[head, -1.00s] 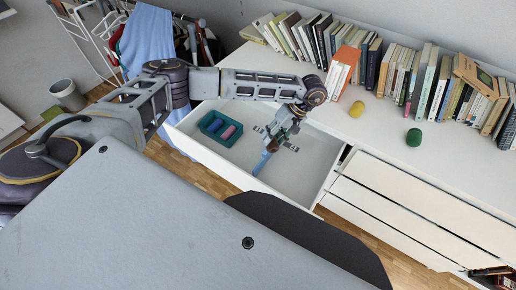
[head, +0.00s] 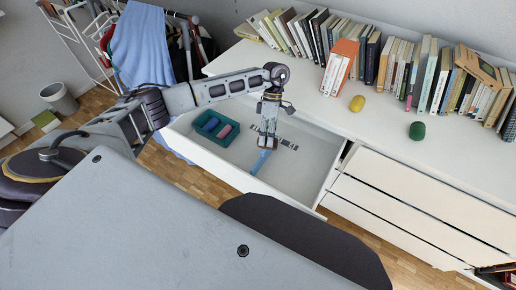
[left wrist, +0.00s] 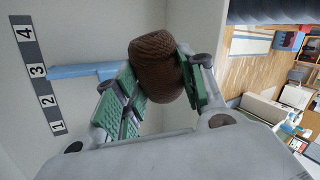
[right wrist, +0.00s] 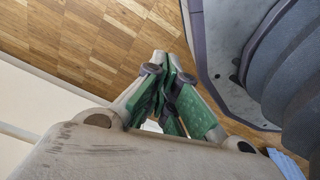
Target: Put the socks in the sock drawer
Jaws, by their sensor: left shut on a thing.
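My left gripper (head: 266,143) points down over the open white drawer (head: 310,185). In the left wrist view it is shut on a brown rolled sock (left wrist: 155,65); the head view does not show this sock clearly. A teal box (head: 198,141) in the drawer's left part holds a blue sock roll (head: 211,124) and a pink sock roll (head: 225,131). A yellow sock roll (head: 357,103) and a green sock roll (head: 416,131) sit on the dresser top. My right gripper (right wrist: 168,85) has its fingers together and looks empty, above the wood floor.
A blue bar (head: 261,163) and a strip numbered 1 to 4 (left wrist: 40,82) lie in the drawer. Books (head: 395,70) line the back of the dresser top. A clothes rack with a blue cloth (head: 143,45) and a bin (head: 59,98) stand at the left.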

